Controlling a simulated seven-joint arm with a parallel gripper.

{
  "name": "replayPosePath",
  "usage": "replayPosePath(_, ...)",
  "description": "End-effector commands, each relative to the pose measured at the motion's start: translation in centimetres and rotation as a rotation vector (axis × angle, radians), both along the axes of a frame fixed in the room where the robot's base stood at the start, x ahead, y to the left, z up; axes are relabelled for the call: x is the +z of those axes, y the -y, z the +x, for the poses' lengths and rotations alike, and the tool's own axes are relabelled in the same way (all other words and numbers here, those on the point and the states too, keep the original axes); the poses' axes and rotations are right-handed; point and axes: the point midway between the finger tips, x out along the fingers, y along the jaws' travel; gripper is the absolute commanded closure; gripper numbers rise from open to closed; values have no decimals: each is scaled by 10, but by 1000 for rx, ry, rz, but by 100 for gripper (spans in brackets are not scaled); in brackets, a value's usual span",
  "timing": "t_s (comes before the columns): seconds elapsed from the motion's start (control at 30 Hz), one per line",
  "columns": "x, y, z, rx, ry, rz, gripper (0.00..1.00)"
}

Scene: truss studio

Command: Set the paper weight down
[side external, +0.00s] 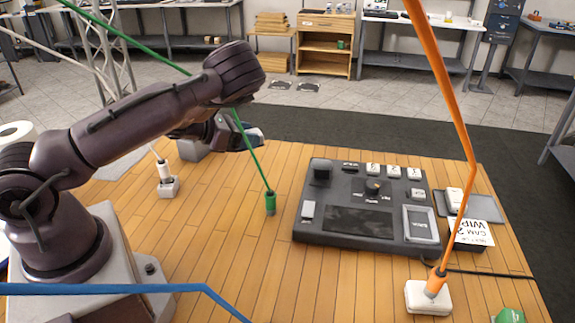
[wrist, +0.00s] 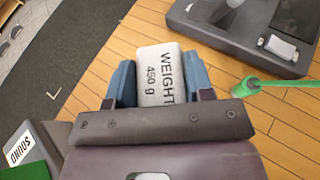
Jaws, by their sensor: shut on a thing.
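The paper weight (wrist: 160,72) is a pale grey block marked "WEIGHT 450 g". In the wrist view it sits between the two blue fingers of my gripper (wrist: 162,84), which is shut on it. In the side external view my gripper (side external: 246,137) hangs over the back part of the wooden table (side external: 240,185), left of the control panel. The weight cannot be made out there, hidden by the gripper. A gap under the gripper is hard to judge.
A dark control panel (side external: 372,207) stands at the table's middle right. A green pole foot (side external: 270,203) stands between it and my arm. An orange pole on a white block (side external: 428,297) is at front right. A grey box (wrist: 28,138) with a white label is at lower left.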

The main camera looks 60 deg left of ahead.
Motion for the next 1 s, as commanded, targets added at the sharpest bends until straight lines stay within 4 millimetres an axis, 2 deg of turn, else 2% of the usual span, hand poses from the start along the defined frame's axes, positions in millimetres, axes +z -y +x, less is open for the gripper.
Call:
replayPosePath(0.1,7,24,2,-155,2,2,91)
replayPosePath(0.27,9,33,6,-239,1,3,91)
replayPosePath(0.37,2,27,21,-244,2,3,91)
replayPosePath(0.67,-29,2,84,-241,1,1,91)
replayPosePath(0.7,-37,-1,90,-240,-2,1,91)
replayPosePath(0.9,-71,-11,115,-237,0,0,91)
replayPosePath(1.0,-79,-14,123,-237,-1,1,91)
